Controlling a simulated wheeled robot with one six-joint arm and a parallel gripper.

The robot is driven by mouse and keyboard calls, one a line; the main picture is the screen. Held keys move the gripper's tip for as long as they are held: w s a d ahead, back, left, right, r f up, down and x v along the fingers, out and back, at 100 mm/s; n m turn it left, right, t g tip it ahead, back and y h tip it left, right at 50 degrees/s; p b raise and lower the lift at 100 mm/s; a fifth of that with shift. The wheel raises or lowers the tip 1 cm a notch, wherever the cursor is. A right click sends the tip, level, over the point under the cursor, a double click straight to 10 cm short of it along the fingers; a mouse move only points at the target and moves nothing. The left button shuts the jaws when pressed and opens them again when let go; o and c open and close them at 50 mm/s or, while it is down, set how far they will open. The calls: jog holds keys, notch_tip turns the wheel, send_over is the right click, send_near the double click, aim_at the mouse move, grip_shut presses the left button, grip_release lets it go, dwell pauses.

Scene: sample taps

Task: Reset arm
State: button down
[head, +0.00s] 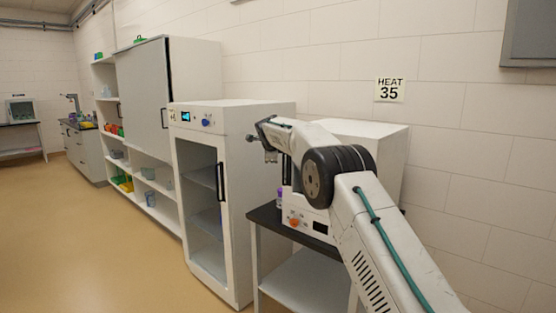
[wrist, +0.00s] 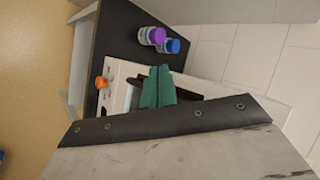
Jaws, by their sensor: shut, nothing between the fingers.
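My arm reaches from the lower right of the head view, with its end and my gripper (head: 270,155) raised near the white box-shaped device (head: 365,140) on the dark-topped table (head: 265,217). In the wrist view the green fingers of my gripper (wrist: 158,85) are together and hold nothing. Beyond them are two small bottles, one with a purple cap (wrist: 157,35) and one with a blue cap (wrist: 174,46). They stand side by side on the dark tabletop (wrist: 115,40), apart from the fingers. Part of the device is hidden behind my arm.
The device has an orange knob (head: 294,223), also visible in the wrist view (wrist: 100,82). A white glass-door cabinet (head: 235,110) stands just left of the table. Shelves with a grey sliding door (head: 145,100) stand further left. The floor (head: 90,240) at the left is clear.

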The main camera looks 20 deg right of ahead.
jog(key=s+a+r, duration=0.3)
jog(key=a+r, duration=0.2)
jog(key=r, duration=0.1)
jog(key=s+f+n+g, duration=0.4)
jog(key=s+f+n, duration=0.5)
jog(key=s+n+g+y, duration=0.1)
jog(key=s+n, duration=0.5)
jog(key=s, duration=2.6)
jog(key=s+d+n+g+y, duration=0.1)
jog(key=s+n, duration=0.5)
jog(key=s, duration=2.5)
jog(key=shift+s+d+r+n+g+y, duration=0.25)
jog(key=shift+s+n+g+y, duration=0.15)
jog(key=shift+g+y, duration=0.25)
